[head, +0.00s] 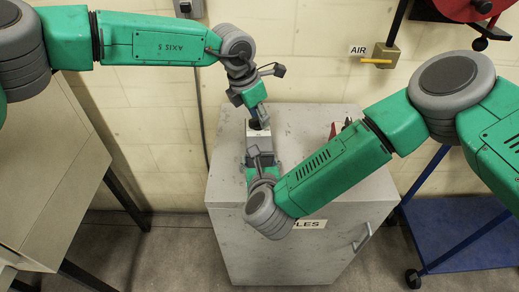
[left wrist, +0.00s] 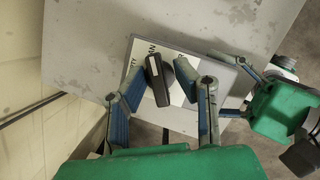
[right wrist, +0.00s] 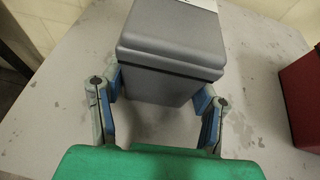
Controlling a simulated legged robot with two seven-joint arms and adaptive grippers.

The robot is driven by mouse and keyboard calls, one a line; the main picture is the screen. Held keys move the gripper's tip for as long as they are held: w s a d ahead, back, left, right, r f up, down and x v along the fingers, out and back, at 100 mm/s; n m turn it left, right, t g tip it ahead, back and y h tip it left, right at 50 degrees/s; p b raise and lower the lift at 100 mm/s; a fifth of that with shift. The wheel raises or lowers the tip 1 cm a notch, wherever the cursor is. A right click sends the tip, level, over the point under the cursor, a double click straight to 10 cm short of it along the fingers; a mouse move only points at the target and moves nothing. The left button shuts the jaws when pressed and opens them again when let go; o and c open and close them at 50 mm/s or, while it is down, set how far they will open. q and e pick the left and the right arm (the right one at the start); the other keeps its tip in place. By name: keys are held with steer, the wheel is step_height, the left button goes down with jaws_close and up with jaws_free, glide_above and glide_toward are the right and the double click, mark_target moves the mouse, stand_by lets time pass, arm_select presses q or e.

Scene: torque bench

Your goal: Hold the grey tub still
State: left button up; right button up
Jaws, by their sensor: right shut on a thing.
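The grey tub (right wrist: 172,62) is a box-shaped housing with a bevelled upper edge, standing on the grey cabinet top. My right gripper (right wrist: 158,95) is shut on its lower part, one finger at each side; in the head view this gripper (head: 260,158) is at the tub's near side. In the head view, my left gripper (head: 258,112) hides part of the tub.
The grey cabinet (head: 300,125) stands against the wall, its top mostly clear. A red object (right wrist: 303,100) stands right of the tub. A blue cart (head: 455,230) is at right, a beige bench (head: 40,160) at left. An air valve with yellow handle (head: 376,61) is on the wall.

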arm_select(q)
steer(key=shift+a+r, duration=0.1)
steer(key=shift+r, duration=3)
arm_select(e)
steer(key=shift+d, duration=0.15)
steer(key=o, duration=1.4)
steer(key=shift+w, duration=0.1)
steer(key=shift+o, duration=0.2)
arm_select(q)
steer(key=shift+f, duration=0.1)
arm_select(e)
steer(key=shift+s+r, duration=0.15)
steer(key=shift+s, duration=0.35)
arm_select(q)
steer(key=shift+f, duration=0.1)
arm_select(e)
steer(key=shift+v, duration=4)
